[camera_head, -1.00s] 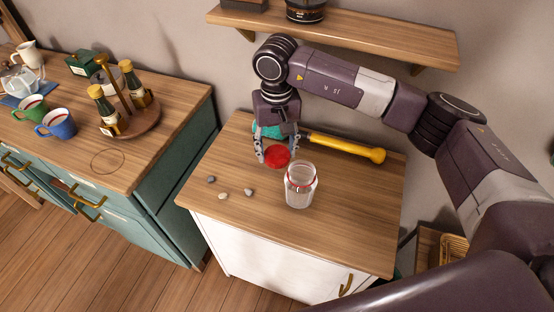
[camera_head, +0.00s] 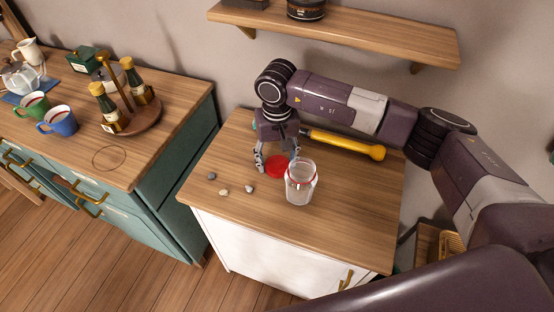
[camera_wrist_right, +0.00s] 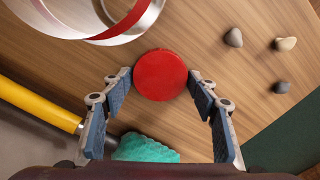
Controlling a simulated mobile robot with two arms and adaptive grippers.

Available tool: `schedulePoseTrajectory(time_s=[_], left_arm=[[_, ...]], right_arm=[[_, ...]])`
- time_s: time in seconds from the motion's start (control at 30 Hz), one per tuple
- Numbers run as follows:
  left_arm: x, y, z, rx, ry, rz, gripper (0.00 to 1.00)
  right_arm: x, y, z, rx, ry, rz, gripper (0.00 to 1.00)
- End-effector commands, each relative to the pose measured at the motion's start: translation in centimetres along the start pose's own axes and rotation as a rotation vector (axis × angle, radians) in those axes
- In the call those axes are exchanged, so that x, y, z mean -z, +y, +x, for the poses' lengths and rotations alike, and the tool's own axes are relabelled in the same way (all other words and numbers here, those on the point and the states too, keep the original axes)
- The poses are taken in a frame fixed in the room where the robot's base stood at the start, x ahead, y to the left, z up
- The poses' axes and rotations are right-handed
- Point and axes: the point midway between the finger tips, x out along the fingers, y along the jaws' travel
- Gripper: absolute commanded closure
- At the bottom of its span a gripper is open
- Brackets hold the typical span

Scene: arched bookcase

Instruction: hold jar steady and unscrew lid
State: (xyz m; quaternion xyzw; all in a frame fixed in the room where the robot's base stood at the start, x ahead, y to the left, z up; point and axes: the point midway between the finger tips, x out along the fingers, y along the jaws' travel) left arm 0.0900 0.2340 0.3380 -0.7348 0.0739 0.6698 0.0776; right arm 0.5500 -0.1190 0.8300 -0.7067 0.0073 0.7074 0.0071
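The glass jar (camera_head: 300,188) stands upright and open on the wooden top of the white cabinet, with a red ring around its neck. Its rim also shows at the upper left of the right wrist view (camera_wrist_right: 95,30). The round red lid (camera_head: 277,167) is off the jar, to its left and slightly behind. My right gripper (camera_head: 278,163) points down over the lid. In the right wrist view the fingertips lie against opposite edges of the lid (camera_wrist_right: 160,75). I cannot tell whether the lid touches the wood. My left gripper is not in view.
A yellow-handled tool (camera_head: 345,144) with a teal head (camera_wrist_right: 145,148) lies behind the lid. Several small stones (camera_head: 224,192) lie at the front left. A wall shelf (camera_head: 350,33) is above. The wood right of the jar (camera_head: 365,200) is clear.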

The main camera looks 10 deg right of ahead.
Motion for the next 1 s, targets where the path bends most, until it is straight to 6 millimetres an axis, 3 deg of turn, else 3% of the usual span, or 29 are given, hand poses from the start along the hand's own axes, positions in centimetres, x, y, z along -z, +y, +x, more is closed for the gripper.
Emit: schedulePoseTrajectory(time_s=[0.5, 1.0], left_arm=[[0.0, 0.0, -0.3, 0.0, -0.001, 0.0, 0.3], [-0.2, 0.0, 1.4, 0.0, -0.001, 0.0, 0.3]], right_arm=[[0.1, 0.0, -1.0, 0.001, 0.003, 0.0, 0.35], [0.1, 0.0, -10.8, 0.001, 0.003, 0.001, 0.35]])
